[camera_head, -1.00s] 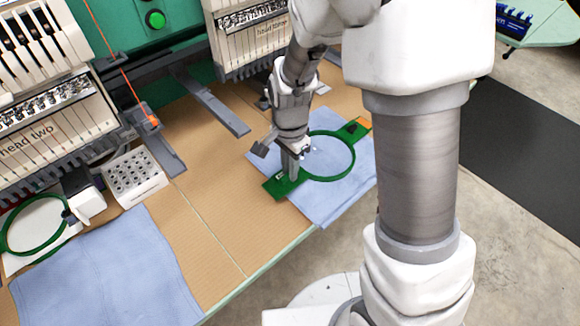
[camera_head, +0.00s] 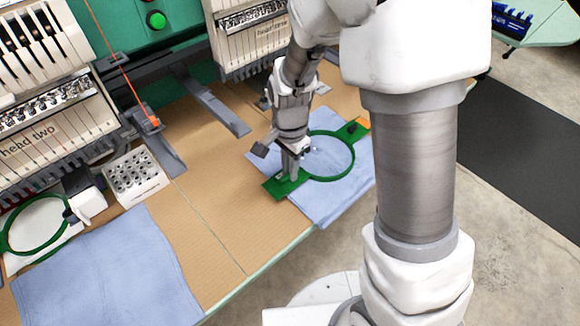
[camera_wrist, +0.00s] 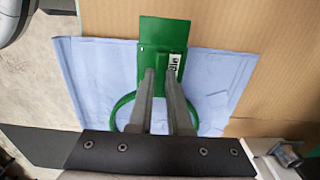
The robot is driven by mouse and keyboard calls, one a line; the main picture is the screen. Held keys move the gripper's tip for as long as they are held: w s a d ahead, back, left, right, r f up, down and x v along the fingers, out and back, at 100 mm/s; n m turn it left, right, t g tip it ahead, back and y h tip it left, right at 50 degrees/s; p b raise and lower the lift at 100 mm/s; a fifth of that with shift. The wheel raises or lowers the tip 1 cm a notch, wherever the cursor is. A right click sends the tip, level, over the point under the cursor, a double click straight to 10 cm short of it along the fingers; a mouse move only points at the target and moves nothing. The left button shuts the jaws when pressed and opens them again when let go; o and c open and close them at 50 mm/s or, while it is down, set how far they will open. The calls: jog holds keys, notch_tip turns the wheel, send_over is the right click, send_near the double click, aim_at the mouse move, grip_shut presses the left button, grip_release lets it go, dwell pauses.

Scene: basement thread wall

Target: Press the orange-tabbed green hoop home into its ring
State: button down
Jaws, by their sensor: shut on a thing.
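The green hoop (camera_head: 353,163) lies over a blue cloth (camera_head: 341,206) on the tan table. Its orange tab (camera_head: 364,123) is at the far right end, and a flat green plate (camera_head: 271,187) is at its near left end. My gripper (camera_head: 291,177) points down at the plate end and is shut on the hoop's raised green grip. In the wrist view, the fingers of my gripper (camera_wrist: 163,75) close on that grip beside a small white label, and the plate (camera_wrist: 164,32) extends beyond them. The fingers and wrist hide part of the hoop, and whether it is seated in a ring cannot be seen.
Embroidery heads (camera_head: 45,135) stand along the back left. A white perforated block (camera_head: 134,175), another green hoop (camera_head: 37,225) and a second blue cloth (camera_head: 105,272) are at left. Grey bars (camera_head: 211,105) lie on the table. The tan table (camera_head: 215,210) is clear between the cloths.

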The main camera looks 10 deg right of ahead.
jog(key=shift+f, duration=0.4)
dwell(0.4)
jog(key=c, duration=0.8)
grip_release()
jog(key=shift+o, duration=0.2)
notch_tip(320, 180, up, 17)
jog(key=p, duration=0.3)
jog(key=s+d+r+n+t+p, duration=0.1)
jog(key=s+d+r+n+t, duration=0.1)
jog(key=s+d+r+n, duration=0.2)
jog(key=s+d+r+n+t, duration=0.3)
jog(key=s+d+r+n, duration=0.2)
jog(key=s, duration=0.5)
jog(key=shift+d+r+n+t+p, duration=0.2)
jog(key=shift+r+n+t+p, duration=0.15)
jog(key=shift+r+n, duration=0.8)
jog(key=shift+s+r+m, duration=0.1)
jog(key=shift+r+m, duration=0.1)
jog(key=shift+m, duration=0.05)
